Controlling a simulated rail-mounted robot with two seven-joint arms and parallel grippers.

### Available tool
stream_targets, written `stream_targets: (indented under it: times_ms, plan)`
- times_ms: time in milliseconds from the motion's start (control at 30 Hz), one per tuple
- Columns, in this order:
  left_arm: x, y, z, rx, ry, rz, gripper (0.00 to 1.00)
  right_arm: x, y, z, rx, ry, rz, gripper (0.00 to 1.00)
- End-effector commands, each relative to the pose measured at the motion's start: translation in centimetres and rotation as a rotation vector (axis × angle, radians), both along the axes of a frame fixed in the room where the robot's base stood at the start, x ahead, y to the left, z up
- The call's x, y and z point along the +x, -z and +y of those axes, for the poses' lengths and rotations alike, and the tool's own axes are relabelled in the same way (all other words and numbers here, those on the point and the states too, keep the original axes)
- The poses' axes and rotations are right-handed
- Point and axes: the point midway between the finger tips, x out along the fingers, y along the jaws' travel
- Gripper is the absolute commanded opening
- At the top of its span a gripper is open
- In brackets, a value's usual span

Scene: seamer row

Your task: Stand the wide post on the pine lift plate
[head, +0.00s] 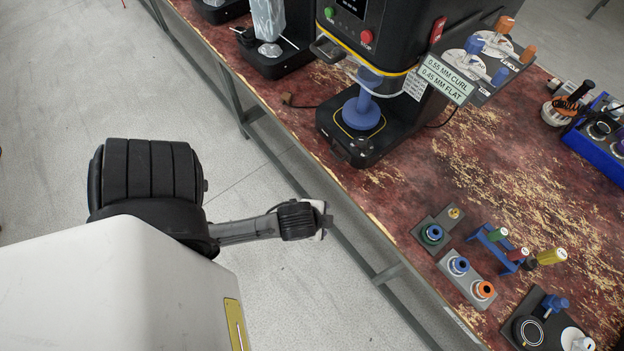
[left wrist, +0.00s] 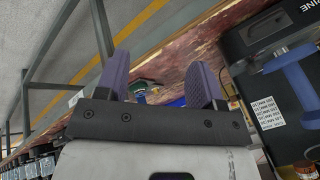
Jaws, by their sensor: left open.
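A black seamer (head: 375,75) stands on the bench, and a blue flanged post (head: 362,113) stands upright on its yellow-ringed lift plate (head: 345,128). The left wrist view shows a seamer (left wrist: 255,45) with lettering ending in "INE" and the blue post (left wrist: 295,80) at the right. I cannot tell whether this is the wide post. Another small blue post (head: 555,303) is on a dark holder at the lower right. My left gripper (head: 322,220) is beside the bench's front edge, apart from the post; its fingers (left wrist: 158,85) are open and empty. My right gripper is not in view.
Holders with coloured rings (head: 470,277) and a blue rack (head: 497,245) stand on the bench at the right. A sign (head: 445,78) and a tool shelf (head: 490,55) are beside the seamer. Another machine (head: 270,45) stands left of it. Bench surface between seamer and holders is clear.

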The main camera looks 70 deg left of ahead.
Motion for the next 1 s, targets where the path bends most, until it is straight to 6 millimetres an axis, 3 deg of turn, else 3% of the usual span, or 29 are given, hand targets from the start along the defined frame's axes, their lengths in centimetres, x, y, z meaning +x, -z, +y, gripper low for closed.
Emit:
stream_targets:
  times_ms: [100,300,700,900,1000]
  plan:
    - [-2.3,-0.6,-3.2,-0.196,-0.127,0.044,0.62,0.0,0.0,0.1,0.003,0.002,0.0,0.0]
    - [-4.0,-1.3,-5.5,-0.333,-0.224,0.091,0.62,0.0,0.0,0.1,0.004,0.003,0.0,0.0]
    - [-4.1,-1.3,-5.6,-0.341,-0.232,0.093,0.62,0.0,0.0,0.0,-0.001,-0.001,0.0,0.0]
    - [-4.1,-1.3,-5.6,-0.34,-0.231,0.093,0.45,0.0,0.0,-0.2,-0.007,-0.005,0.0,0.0]
    - [-4.1,-1.3,-5.6,-0.34,-0.231,0.092,0.43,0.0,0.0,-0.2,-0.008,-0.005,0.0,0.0]
